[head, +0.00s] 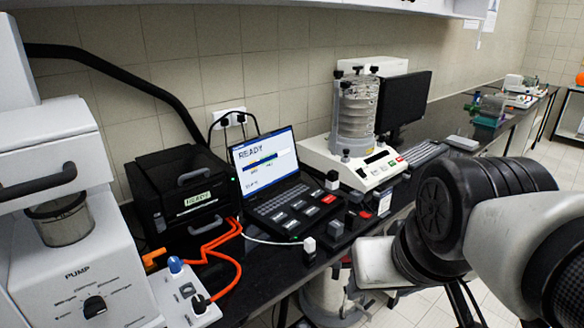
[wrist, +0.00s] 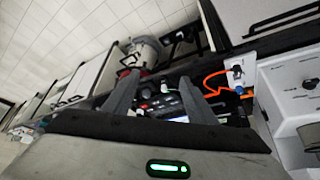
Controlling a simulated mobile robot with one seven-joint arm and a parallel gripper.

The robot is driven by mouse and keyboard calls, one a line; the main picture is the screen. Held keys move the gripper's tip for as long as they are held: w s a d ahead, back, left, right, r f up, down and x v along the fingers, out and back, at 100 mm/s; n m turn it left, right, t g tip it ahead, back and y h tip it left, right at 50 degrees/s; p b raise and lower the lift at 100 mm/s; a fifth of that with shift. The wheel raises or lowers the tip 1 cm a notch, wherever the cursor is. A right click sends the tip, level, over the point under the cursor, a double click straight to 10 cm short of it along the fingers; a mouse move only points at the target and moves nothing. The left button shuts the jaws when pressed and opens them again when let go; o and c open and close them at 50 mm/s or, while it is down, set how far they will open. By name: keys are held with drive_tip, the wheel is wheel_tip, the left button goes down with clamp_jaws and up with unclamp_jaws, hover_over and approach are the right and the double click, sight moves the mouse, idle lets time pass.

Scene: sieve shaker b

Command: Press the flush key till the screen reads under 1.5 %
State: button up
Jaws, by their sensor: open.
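The lit screen (head: 264,160) stands open like a laptop and reads READY, with a coloured bar and smaller text too small to read. Its black key panel (head: 292,207) lies in front, with several dark keys and red-and-white ones. I cannot read which is the flush key. My gripper (wrist: 157,88) shows in the wrist view with its two dark fingers apart and nothing held between them. The key panel (wrist: 168,104) shows beyond and between the fingers. In the head view my arm comes in from the right; the fingertips are hard to tell from dark blocks by the panel.
A sieve shaker (head: 357,112) stands behind right, with a dark monitor (head: 404,102) beside it. A black box (head: 180,190) is left of the screen. Orange tubing (head: 228,268) and a white pump unit (head: 75,268) are front left. A small white-topped block (head: 309,245) sits before the panel.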

clamp_jaws()
idle(0.3)
idle(1.6)
